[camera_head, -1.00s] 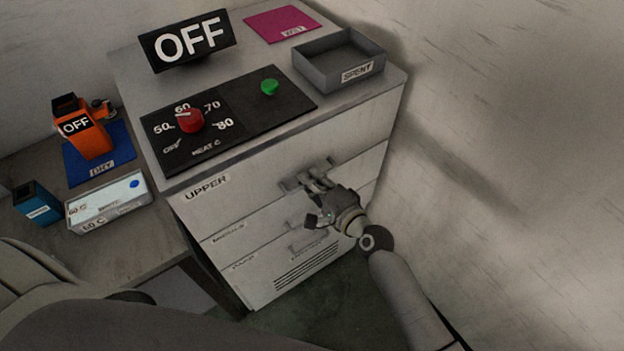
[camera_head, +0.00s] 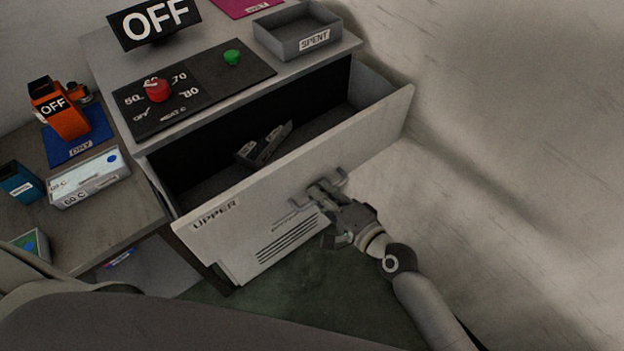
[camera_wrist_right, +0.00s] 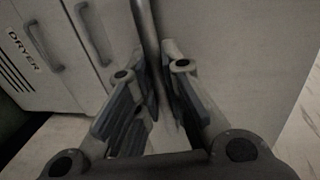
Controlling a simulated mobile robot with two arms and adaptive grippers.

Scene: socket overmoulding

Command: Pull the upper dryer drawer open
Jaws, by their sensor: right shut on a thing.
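The upper dryer drawer (camera_head: 250,212), with a pale front labelled UPPER, stands pulled out from the dryer cabinet. Its dark inside shows, with a small grey object (camera_head: 264,145) lying in it. My right gripper (camera_head: 322,190) is shut on the drawer's handle (camera_head: 338,178) at the front. In the right wrist view the fingers (camera_wrist_right: 155,95) close around the bar of the handle (camera_wrist_right: 150,45). My left gripper is not in view.
On the dryer top are a grey SPENT tray (camera_head: 298,30), a black panel with a red knob (camera_head: 158,90) and green button (camera_head: 232,57), and an OFF sign (camera_head: 155,22). A side table (camera_head: 120,205) at left holds an orange device (camera_head: 58,112) and boxes. Floor in front is clear.

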